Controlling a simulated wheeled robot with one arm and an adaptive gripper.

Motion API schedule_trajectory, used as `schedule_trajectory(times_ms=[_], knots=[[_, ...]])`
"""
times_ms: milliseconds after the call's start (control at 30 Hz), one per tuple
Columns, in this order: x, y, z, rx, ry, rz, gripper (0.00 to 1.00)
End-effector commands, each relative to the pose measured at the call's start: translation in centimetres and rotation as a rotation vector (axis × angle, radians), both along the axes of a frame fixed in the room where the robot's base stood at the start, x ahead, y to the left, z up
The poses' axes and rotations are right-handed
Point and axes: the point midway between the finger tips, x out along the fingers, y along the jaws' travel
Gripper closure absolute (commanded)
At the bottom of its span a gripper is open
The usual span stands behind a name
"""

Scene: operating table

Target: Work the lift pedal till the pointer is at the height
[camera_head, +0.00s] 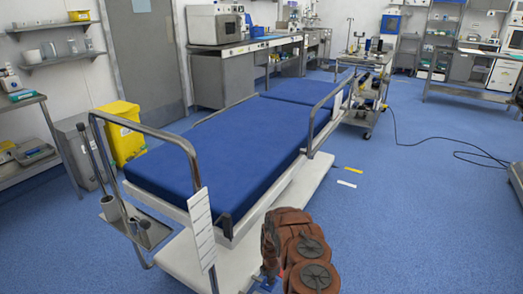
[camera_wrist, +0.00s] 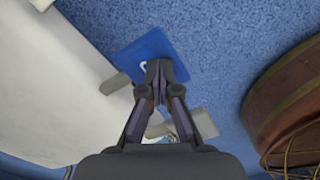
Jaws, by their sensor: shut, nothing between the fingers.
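The bed (camera_head: 225,150) with a blue mattress stands on a white base in the head view. A white scale plate (camera_head: 201,228) with dark marks hangs upright at its near end; I cannot make out the pointer against it. In the wrist view, a blue pedal (camera_wrist: 140,50) with a white mark lies beside the white base. My gripper (camera_wrist: 157,66) is shut and empty, its fingertips over the blue pedal; I cannot tell whether they touch it. A grey pedal-like plate (camera_wrist: 206,124) shows to the right of the fingers. My arm hides the gripper in the head view.
The white bed base (camera_wrist: 60,90) fills the left of the wrist view. A wheeled cart (camera_head: 365,95) stands beyond the bed, with a cable (camera_head: 440,150) on the floor. A yellow bin (camera_head: 122,135) is at the left.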

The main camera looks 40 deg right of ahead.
Motion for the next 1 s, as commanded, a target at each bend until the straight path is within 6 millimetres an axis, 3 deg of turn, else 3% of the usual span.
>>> schedule_trajectory(times_ms=[100,267,633,1000], knots=[[0.0,0.0,1.6,0.000,-0.001,0.000,1.00],[0.0,0.0,2.3,0.000,0.000,-0.001,1.00],[0.0,0.0,1.9,0.000,0.000,0.000,1.00],[0.0,0.1,-0.2,0.001,0.000,0.000,1.00]])
